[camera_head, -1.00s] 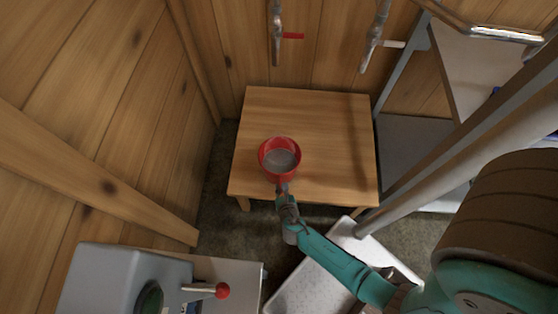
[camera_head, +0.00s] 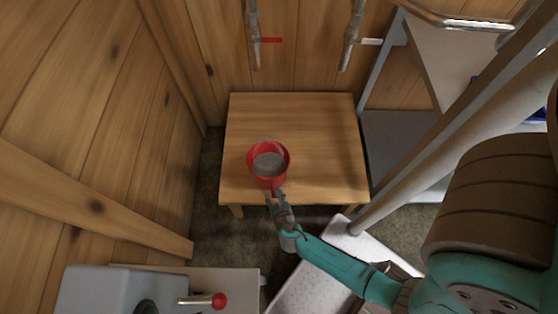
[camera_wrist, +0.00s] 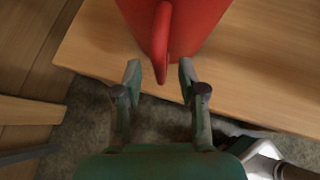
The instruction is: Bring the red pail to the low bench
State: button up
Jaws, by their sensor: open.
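The red pail (camera_head: 268,182) stands upright on the low wooden bench (camera_head: 325,140), left of its middle and near its front edge. The inside of the pail looks grey; I cannot tell what it holds. In the wrist view the pail (camera_wrist: 198,18) shows at the top with its red handle (camera_wrist: 161,45) pointing toward me. My gripper (camera_head: 275,194) is at the front of the pail. In the wrist view my gripper (camera_wrist: 160,76) is open, one finger on each side of the handle's lower end, with gaps visible on both sides.
Two pipes with a red lever (camera_head: 270,41) and a white lever (camera_head: 371,42) hang above the bench's back. A plank wall is close on the left. A grey box with a red-knobbed lever (camera_head: 219,300) stands front left. A metal frame (camera_head: 470,125) stands right.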

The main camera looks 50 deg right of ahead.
jog(key=v, duration=1)
jog(key=shift+a+r, duration=0.1)
jog(key=shift+r, duration=0.05)
jog(key=s+a+r+m+y, duration=0.3)
jog(key=s+r+m+y, duration=0.2)
jog(key=s+r+m, duration=0.55)
jog(key=s+r+m+t, duration=0.1)
jog(key=r+m+t, duration=0.1)
jog(key=r+m, duration=0.7)
jog(key=s+a+r+m+t+y, duration=0.1)
jog(key=s+r+m+t, duration=0.1)
jog(key=r+m, duration=0.8)
notch_tip(320, 180, up, 4)
jog(key=shift+s+a+f+t, duration=0.15)
jog(key=shift+s+a+t, duration=0.15)
jog(key=shift+t, duration=0.5)
